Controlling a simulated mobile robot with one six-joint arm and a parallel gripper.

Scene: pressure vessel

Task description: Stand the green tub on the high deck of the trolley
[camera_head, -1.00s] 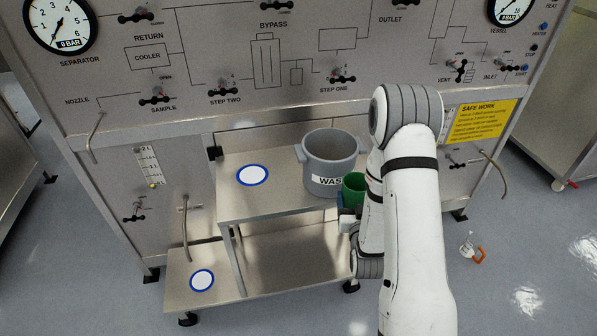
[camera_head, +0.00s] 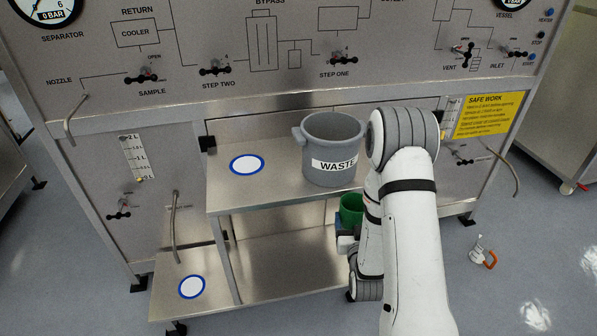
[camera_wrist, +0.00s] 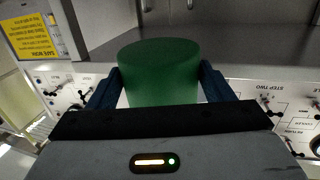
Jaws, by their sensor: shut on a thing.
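The green tub (camera_head: 351,209) shows in the head view just in front of the right part of the trolley's high deck (camera_head: 222,193), partly hidden by my arm. My gripper (camera_wrist: 160,82) is shut on the tub; in the wrist view its dark blue fingers press on both sides of the green tub (camera_wrist: 160,65). In the head view only a small part of the gripper (camera_head: 346,236) shows beside my arm. The high deck bears a white disc with a blue rim (camera_head: 247,165) at its left.
A grey bucket marked WASTE (camera_head: 331,150) stands on the right of the high deck. The low deck (camera_head: 218,284) has another blue-rimmed disc (camera_head: 191,286). The panel (camera_head: 300,95) with valves rises behind. A white object with an orange handle (camera_head: 484,253) lies on the floor at right.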

